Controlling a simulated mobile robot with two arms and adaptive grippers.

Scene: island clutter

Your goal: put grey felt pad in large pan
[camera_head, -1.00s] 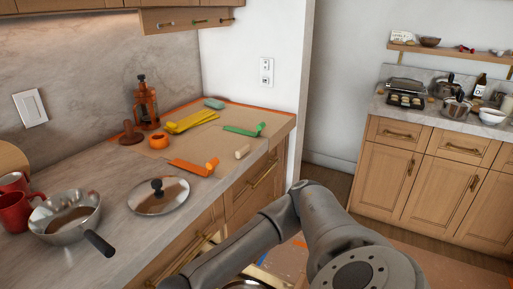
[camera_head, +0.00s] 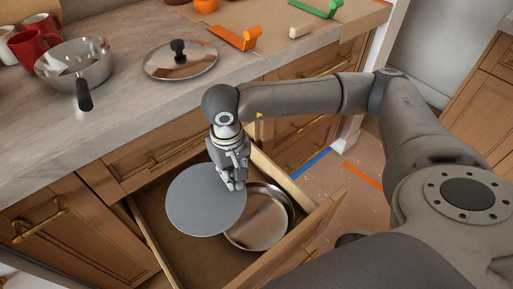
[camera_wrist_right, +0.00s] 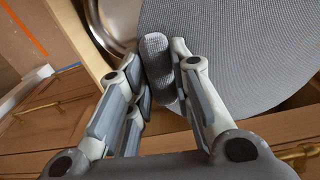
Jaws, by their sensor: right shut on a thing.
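The grey felt pad (camera_head: 203,202) is a round flat disc at the open drawer, left of the large pan (camera_head: 262,222) and partly overlapping it in the picture. The large pan is a shiny metal pan lying in the drawer on its right side. My right gripper (camera_head: 234,184) is at the pad's right edge, above the pan's left rim. In the right wrist view my right gripper (camera_wrist_right: 163,75) is shut on the edge of the felt pad (camera_wrist_right: 230,50), and part of the pan (camera_wrist_right: 113,22) shows beyond. My left gripper is not in view.
The open drawer (camera_head: 322,222) has a wooden front at the lower right.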

